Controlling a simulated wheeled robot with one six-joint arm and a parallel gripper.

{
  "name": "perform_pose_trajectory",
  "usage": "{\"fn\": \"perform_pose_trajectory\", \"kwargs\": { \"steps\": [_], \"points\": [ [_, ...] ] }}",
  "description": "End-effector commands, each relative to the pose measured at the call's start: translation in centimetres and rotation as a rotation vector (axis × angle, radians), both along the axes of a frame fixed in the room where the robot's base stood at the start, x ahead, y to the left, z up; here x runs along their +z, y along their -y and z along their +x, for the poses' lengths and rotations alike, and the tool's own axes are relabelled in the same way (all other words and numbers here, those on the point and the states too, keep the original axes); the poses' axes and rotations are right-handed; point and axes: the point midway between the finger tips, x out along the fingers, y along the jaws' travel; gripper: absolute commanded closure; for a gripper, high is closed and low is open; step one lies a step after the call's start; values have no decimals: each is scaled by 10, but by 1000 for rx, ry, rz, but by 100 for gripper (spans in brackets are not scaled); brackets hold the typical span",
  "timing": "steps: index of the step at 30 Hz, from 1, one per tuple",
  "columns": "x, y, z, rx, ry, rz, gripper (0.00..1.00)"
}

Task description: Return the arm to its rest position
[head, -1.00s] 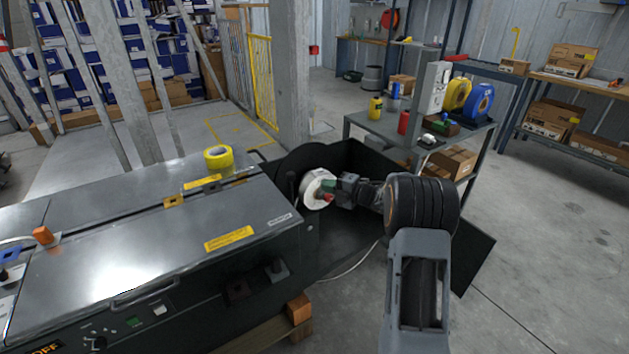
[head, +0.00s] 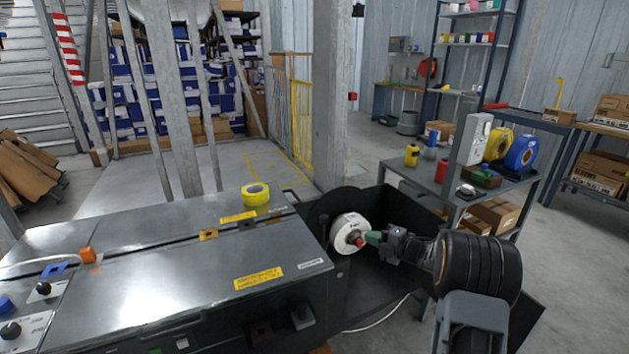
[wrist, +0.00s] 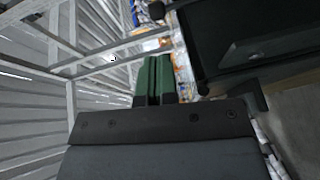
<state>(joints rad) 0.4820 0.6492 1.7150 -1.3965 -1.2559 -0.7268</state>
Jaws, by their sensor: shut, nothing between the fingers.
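My gripper (head: 373,238) is at the end of my arm, right of the machine in the head view. Its green fingers lie close together with nothing between them. The fingertips are just right of a white roll (head: 343,229) with a red knob (head: 362,241) on its hub; I cannot tell whether they touch the knob. In the wrist view the gripper (wrist: 153,62) shows two green fingers side by side, shut and empty, and no roll is visible there.
A long metal machine (head: 190,285) fills the lower left, with a yellow tape roll (head: 255,194) on top. A dark open panel (head: 400,208) stands behind my gripper. A grey cart (head: 400,172) with bottles and coloured reels is behind it. Open floor (head: 585,255) lies to the right.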

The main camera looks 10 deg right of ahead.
Motion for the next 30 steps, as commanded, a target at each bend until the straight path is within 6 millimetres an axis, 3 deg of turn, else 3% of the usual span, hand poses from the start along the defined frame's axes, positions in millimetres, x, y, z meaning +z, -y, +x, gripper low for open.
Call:
{"fn": "perform_pose_trajectory", "kwargs": {
  "steps": [4,6,8,11,14,17,22,27,30],
  "points": [
    [-23,26,14,-205,-149,20,100],
    [-46,48,16,-386,-276,63,100],
    [-55,70,11,-570,-385,112,100],
    [-43,94,-11,-877,-558,210,100],
    [-18,99,-49,-1162,-726,331,100],
    [20,84,-101,-1417,-900,468,100],
    [93,22,-199,-1711,-1199,680,100],
    [164,-45,-274,-1785,-1429,800,100],
    [205,-75,-301,-1736,-1492,834,100]
  ]
}}
